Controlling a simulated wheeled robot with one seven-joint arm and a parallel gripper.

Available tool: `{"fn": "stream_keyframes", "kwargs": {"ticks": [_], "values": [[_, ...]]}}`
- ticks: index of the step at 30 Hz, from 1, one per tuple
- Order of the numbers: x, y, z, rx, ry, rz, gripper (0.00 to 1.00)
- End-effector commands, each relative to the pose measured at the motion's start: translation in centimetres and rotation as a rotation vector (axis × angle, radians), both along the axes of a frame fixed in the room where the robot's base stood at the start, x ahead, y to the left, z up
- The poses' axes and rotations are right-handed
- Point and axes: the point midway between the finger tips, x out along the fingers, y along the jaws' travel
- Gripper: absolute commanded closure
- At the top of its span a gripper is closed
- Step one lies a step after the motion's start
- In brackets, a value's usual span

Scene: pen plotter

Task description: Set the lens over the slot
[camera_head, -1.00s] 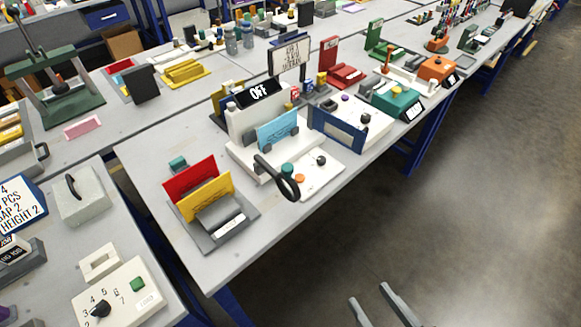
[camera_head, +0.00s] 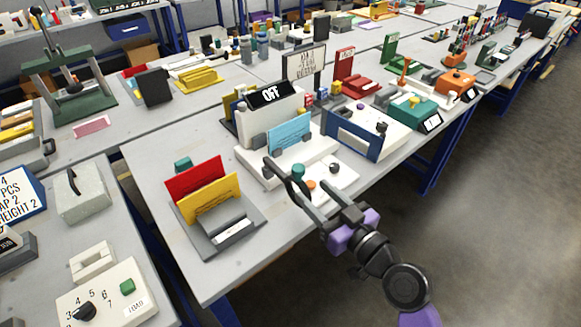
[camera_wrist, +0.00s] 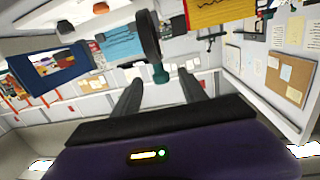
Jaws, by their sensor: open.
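The dark lens ring (camera_head: 299,187) sits on a black arm in front of the white machine marked OFF (camera_head: 268,118). A teal knob (camera_head: 298,170) shows at the top of the ring. In the wrist view the lens (camera_wrist: 150,38) is seen nearly edge-on, with the teal knob (camera_wrist: 160,75) at its end. My gripper (camera_head: 318,192) is at the near side of the lens. Its fingers (camera_wrist: 158,88) are apart and empty, with the knob just beyond their tips and between them. I cannot make out the slot for certain.
Red and yellow upright cards (camera_head: 196,175) stand in a grey holder to the left. A cyan card (camera_head: 289,134) stands behind the lens, and a blue frame (camera_head: 352,137) stands to the right. The table's front edge is clear; open floor lies at right.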

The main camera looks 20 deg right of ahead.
Motion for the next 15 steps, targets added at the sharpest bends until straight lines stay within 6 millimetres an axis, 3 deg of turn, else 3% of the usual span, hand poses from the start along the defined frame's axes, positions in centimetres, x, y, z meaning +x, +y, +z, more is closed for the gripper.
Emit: {"fn": "stream_keyframes", "kwargs": {"ticks": [1,6,15], "values": [[1.1,-0.1,0.6,-0.004,-0.022,0.016,0.50],[2.7,0.1,2.1,-0.015,-0.056,0.053,0.50],[6.0,1.1,2.6,-0.015,-0.060,0.060,0.50]]}}
